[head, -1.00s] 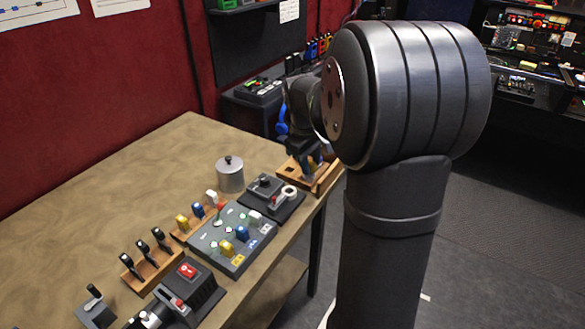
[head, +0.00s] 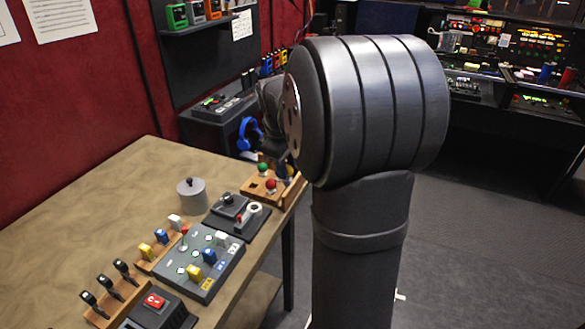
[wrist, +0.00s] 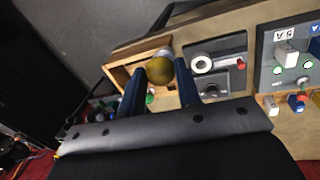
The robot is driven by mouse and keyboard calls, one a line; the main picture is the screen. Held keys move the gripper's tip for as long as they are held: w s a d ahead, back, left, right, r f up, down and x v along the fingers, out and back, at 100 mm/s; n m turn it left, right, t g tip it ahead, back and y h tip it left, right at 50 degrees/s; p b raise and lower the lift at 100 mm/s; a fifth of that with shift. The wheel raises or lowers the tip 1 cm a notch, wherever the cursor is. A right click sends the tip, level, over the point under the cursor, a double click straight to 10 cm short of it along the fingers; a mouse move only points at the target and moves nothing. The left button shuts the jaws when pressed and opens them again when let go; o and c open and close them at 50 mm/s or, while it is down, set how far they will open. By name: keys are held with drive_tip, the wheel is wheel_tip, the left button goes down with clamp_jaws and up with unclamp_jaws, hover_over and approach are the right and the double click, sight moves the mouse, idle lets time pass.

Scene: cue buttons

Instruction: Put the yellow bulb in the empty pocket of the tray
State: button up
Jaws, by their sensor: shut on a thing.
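In the wrist view my gripper (wrist: 160,72) has its two blue fingers shut on the yellow bulb (wrist: 159,69), which sits between the fingertips. The wooden tray (wrist: 118,72) lies beyond the fingers, and part of it is hidden by them. In the head view the tray (head: 293,191) stands at the table's far right corner, with a green bulb (head: 262,168) and a red bulb (head: 271,184) in it. A dark square pocket shows at its left side. My arm hides most of the gripper and the yellow bulb there.
A black panel with a white ring (head: 254,209) stands beside the tray. A grey button panel (head: 215,262) with coloured switches, a lidded metal pot (head: 191,196) and a red-switch box (head: 155,302) stand nearby. The table's left part is clear.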

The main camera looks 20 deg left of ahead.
drive_tip(key=w+a+f+n, duration=0.2)
drive_tip(key=w+a+f, duration=0.1)
drive_tip(key=a, duration=0.4)
drive_tip(key=w+a+f+n+y, duration=0.1)
drive_tip(key=w+a+f+n, duration=0.2)
drive_tip(key=a+f, duration=0.2)
drive_tip(key=shift+a+f, duration=0.35)
drive_tip(key=shift+a, duration=1)
drive_tip(key=shift+s+x, duration=0.15)
drive_tip(key=shift+x, duration=0.6)
drive_tip(key=shift+s+x, duration=0.15)
drive_tip(key=shift+x, duration=0.6)
idle(1.8)
drive_tip(key=shift+d+f, duration=0.1)
drive_tip(key=o, duration=1.2)
drive_tip(key=w+v, duration=0.1)
drive_tip(key=v, duration=0.6)
drive_tip(key=shift+a, duration=0.25)
